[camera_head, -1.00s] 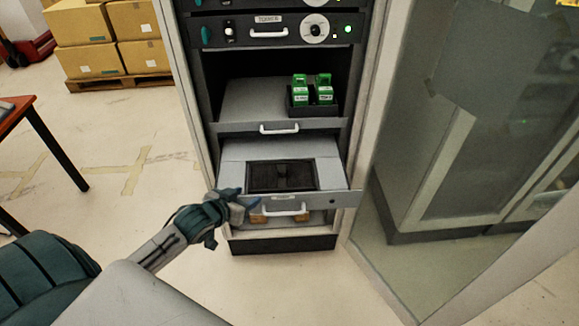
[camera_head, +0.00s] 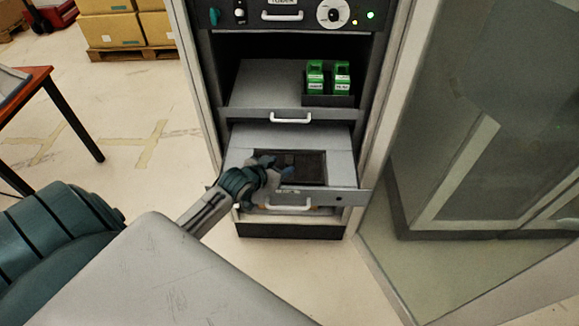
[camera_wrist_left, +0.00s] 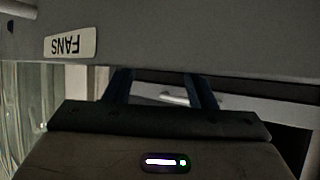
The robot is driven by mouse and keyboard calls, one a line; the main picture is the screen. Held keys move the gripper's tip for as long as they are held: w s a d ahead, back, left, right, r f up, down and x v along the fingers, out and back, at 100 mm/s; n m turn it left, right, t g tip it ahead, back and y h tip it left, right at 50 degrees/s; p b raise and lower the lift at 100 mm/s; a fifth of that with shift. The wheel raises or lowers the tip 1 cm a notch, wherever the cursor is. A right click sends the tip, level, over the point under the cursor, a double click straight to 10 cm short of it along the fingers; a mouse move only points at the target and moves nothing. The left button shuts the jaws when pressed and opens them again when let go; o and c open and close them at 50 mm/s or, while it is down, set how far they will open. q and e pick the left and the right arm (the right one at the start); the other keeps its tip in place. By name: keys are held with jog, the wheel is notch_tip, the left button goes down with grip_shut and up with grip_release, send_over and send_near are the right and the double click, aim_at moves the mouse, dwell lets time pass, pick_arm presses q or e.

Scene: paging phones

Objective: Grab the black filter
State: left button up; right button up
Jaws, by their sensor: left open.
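The black filter (camera_head: 305,167) lies flat in a recess of the pulled-out lower drawer (camera_head: 235,158) in the head view. My left gripper (camera_head: 280,170) is open and empty, over the left part of the filter and partly covering it. I cannot tell whether its fingers touch the filter. In the left wrist view my two blue fingers (camera_wrist_left: 160,88) stand apart, partly hidden behind the wrist. A grey drawer front with an upside-down FANS label (camera_wrist_left: 70,43) fills the top of that view. The filter does not show clearly there.
A shelf above holds green modules (camera_head: 328,78) in a black tray. The drawer has a white handle (camera_head: 288,207). A cabinet door (camera_head: 480,120) stands to the right. An orange table (camera_head: 30,90) and cardboard boxes (camera_head: 120,28) are at the left. The floor in front is open.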

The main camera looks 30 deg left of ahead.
aim_at(288, 163)
pick_arm(q)
jog(key=shift+p+x, duration=0.3)
jog(key=shift+x, duration=1.5)
jog(key=shift+d, duration=0.1)
jog(key=c, duration=1.1)
